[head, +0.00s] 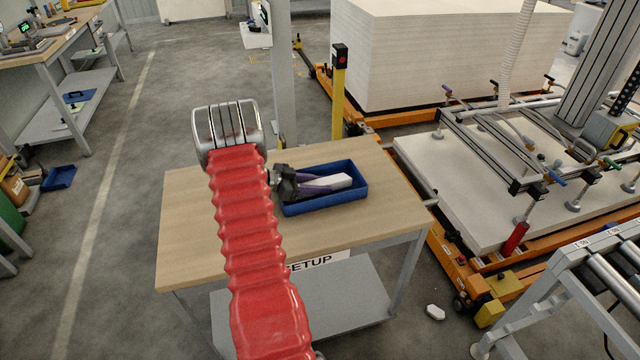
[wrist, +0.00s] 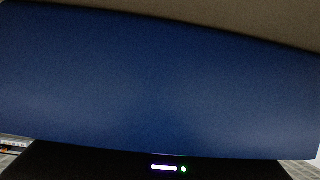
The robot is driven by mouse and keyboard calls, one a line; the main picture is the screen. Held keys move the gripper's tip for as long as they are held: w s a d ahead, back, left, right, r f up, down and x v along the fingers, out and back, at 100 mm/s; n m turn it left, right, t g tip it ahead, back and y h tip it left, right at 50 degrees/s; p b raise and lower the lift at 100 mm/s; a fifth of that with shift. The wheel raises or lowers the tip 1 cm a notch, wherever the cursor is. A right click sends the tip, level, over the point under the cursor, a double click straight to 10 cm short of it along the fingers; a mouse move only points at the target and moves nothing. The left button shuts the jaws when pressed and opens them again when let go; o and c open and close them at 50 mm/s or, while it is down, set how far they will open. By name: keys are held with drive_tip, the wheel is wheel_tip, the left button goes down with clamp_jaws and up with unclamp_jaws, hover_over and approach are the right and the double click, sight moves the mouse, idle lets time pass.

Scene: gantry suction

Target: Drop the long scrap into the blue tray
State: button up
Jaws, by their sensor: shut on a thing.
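The blue tray (head: 330,202) sits on the wooden top of the setup table. My gripper (head: 325,183) reaches over the tray from its left side, with dark purple fingers. It is shut on a long white scrap (head: 341,181), which lies lengthwise between the fingers, over or inside the tray. I cannot tell whether the scrap touches the tray floor. In the wrist view the blue tray (wrist: 160,80) fills most of the picture, and the scrap and fingers do not show there.
The setup table (head: 188,220) has bare wood left of the tray. A yellow post (head: 338,100) stands behind it. A small white piece (head: 435,312) lies on the floor. A gantry with suction cups (head: 520,165) over a white board stands at right, beside a roller conveyor (head: 590,290).

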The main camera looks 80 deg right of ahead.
drive_tip(key=shift+f, duration=0.1)
drive_tip(key=o, duration=1.2)
drive_tip(key=shift+w+a+r, duration=0.1)
drive_tip(key=shift+r, duration=0.1)
drive_tip(key=v, duration=1.1)
drive_tip(key=shift+w+a+r, duration=0.1)
drive_tip(key=shift+w+a, duration=0.1)
drive_tip(key=shift+w, duration=0.1)
